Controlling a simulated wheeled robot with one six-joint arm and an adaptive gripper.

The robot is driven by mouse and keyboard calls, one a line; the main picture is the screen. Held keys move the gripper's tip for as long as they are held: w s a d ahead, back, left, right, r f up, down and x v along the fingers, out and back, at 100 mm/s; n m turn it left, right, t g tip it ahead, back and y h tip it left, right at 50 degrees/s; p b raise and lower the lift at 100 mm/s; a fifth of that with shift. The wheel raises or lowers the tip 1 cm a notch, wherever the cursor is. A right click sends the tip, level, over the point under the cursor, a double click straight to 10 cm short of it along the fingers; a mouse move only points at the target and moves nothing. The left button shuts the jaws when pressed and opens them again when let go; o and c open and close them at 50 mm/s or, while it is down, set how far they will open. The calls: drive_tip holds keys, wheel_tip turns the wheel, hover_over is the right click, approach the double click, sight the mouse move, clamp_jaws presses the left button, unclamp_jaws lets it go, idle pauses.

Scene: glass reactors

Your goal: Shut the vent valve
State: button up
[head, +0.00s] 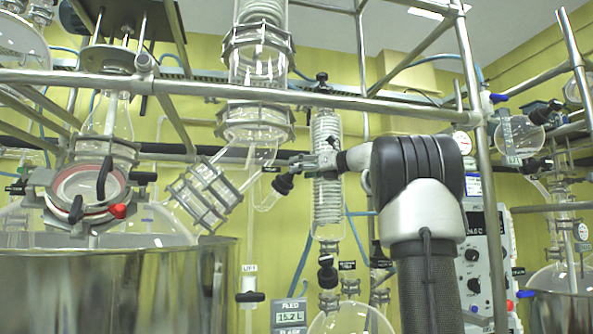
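My gripper (303,165) is at the middle of the head view, reaching left from my arm in front of the coiled glass condenser. It is small here, and I cannot tell whether its fingers are open or shut. A black valve knob (284,184) on a glass side arm sits just below and left of the fingertips. I cannot tell whether they touch it. A small dark label (270,169) beside it is unreadable, so I cannot confirm that this is the vent valve. Another black knob (327,272) hangs below the condenser (326,205).
A metal rail (220,91) crosses above my gripper, and an upright post (484,170) stands right of my arm. Glass columns (258,65) and a clamped glass joint (203,193) are close on the left. A large steel vessel (110,285) fills the lower left.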

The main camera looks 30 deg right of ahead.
drive_tip(key=shift+x, duration=1.45)
drive_tip(key=shift+a, duration=0.1)
drive_tip(key=c, duration=1.1)
drive_tip(key=shift+o, duration=0.2)
drive_tip(key=shift+m+h, duration=0.3)
drive_tip(key=shift+m, duration=0.1)
drive_tip(key=m+h, duration=0.3)
drive_tip(key=m, duration=0.1)
drive_tip(key=shift+a+r+m+t+h, duration=0.1)
drive_tip(key=shift+m+t+h, duration=0.3)
drive_tip(key=m+h, duration=0.2)
drive_tip(key=m, duration=0.1)
drive_tip(key=m+g+h, duration=0.1)
drive_tip(key=m+h, duration=0.1)
drive_tip(key=m, duration=0.1)
drive_tip(key=shift+m+h, duration=0.3)
drive_tip(key=shift+m, duration=0.1)
drive_tip(key=shift+g, duration=0.4)
